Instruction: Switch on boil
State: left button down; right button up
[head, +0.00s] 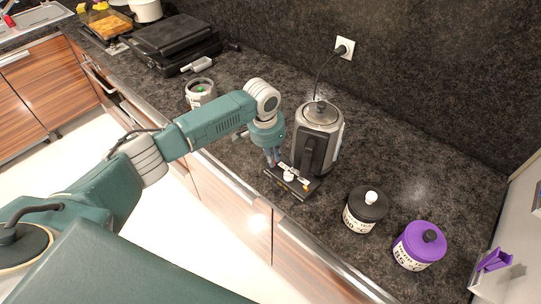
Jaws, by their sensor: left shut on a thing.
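A silver and black electric kettle (320,125) stands upright on the counter, its black handle facing the front. Its black base (298,190) sticks out in front, with a white round knob (290,175) and small pale and orange parts on its top. My left gripper (272,161) points down at the left edge of this base, beside the kettle. Its fingers are small and partly hidden, shut on a part of the base; which part is hard to make out. My right gripper is not in view.
A black canister (366,209) and a purple canister (420,245) stand to the right of the kettle. A jar (200,92) stands behind my left arm, and a black grill (177,45) further back. The kettle's cord runs to a wall socket (344,48).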

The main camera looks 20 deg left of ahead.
pick_arm(q)
jog(key=shift+w+d+g+y+b, duration=0.1)
jog(key=shift+w+g+y+b, duration=0.2)
jog(key=shift+g, duration=0.4)
jog(key=c, duration=1.8)
grip_release()
jog(key=shift+r, duration=0.1)
notch_tip(320, 180, up, 12)
jog(key=shift+s, duration=0.1)
